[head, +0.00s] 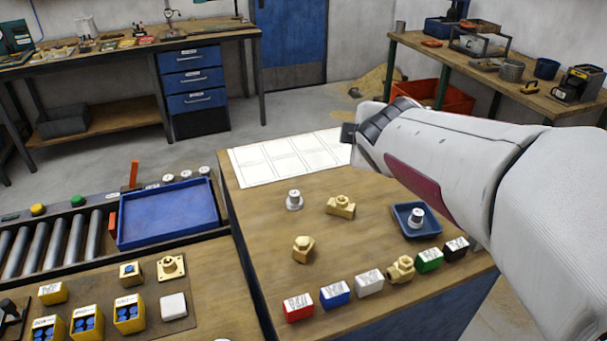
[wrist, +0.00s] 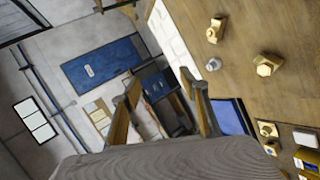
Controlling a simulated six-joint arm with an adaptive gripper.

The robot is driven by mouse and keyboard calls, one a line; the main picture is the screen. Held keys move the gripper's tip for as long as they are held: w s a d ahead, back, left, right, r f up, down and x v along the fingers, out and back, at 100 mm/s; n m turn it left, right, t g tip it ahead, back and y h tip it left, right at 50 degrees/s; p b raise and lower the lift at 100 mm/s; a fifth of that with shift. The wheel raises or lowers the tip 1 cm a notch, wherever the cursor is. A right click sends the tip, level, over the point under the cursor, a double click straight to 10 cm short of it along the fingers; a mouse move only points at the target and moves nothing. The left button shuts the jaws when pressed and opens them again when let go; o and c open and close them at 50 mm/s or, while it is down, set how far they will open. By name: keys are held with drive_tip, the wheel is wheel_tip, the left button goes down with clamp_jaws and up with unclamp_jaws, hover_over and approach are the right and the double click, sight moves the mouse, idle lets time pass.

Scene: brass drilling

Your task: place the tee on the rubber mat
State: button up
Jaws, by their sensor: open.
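The brass tee (head: 341,206) lies on the wooden bench top, right of a grey-white fitting; in the wrist view it appears to be the upper brass piece (wrist: 216,30). What looks like the rubber mat (head: 180,321) is a thin brown sheet on the left bench, under a brass flange (head: 171,267) and a white block (head: 174,305). My gripper (wrist: 167,100) is open and empty in the wrist view, its two fingers apart in the air. In the head view my arm reaches over the bench from the right, and its end is above the bench's far side, away from the tee.
A brass hex fitting (head: 303,248) and a grey-white fitting (head: 294,200) stand near the tee. A small blue tray (head: 432,233) holds another fitting. Coloured blocks (head: 335,294) line the front edge. White panelled sheets (head: 262,164) lie at the back. A large blue tray (head: 168,212) stands left.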

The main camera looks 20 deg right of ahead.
drive_tip(key=w+d+n+t+y, duration=0.15)
drive_tip(key=w+d+n, duration=0.35)
drive_tip(key=w+n, duration=0.5)
drive_tip(key=n+g+y, duration=0.3)
drive_tip(key=n+y, duration=1)
drive_tip(key=n, duration=1)
approach(342, 201)
drive_tip(key=x, duration=0.2)
drive_tip(key=shift+a+h, duration=0.25)
drive_tip(key=shift+a, duration=0.2)
drive_tip(key=shift+x, duration=1.3)
drive_tip(key=shift+w+d, duration=0.1)
drive_tip(key=shift+w, duration=0.1)
